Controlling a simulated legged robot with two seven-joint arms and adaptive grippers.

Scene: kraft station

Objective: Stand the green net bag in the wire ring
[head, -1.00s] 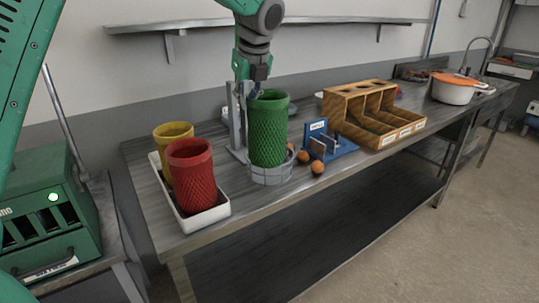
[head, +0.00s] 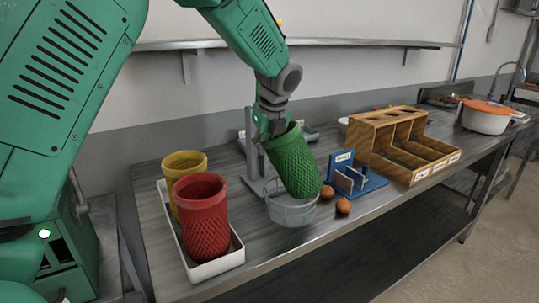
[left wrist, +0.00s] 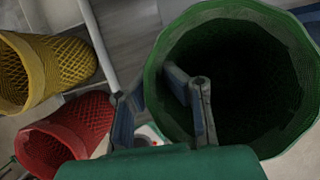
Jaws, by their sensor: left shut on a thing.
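The green net bag (head: 292,162) is an open-topped mesh tube. It is tilted, its top to the left and its lower end to the right, above the wire ring. The grey wire ring (head: 290,215) stands on the bench. The bag's lower end overlaps the ring's right rim; I cannot tell how far inside it sits. My left gripper (head: 274,128) is shut on the bag's rim. In the left wrist view, one finger is inside the bag's mouth (left wrist: 240,80) and one outside. My right gripper is not in view.
A white tray (head: 222,262) at left holds a red net bag (head: 201,215) and a yellow one (head: 184,163). Small brown balls (head: 343,206) and a blue stand (head: 360,182) are close right of the ring. A wooden rack (head: 400,150) stands farther right.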

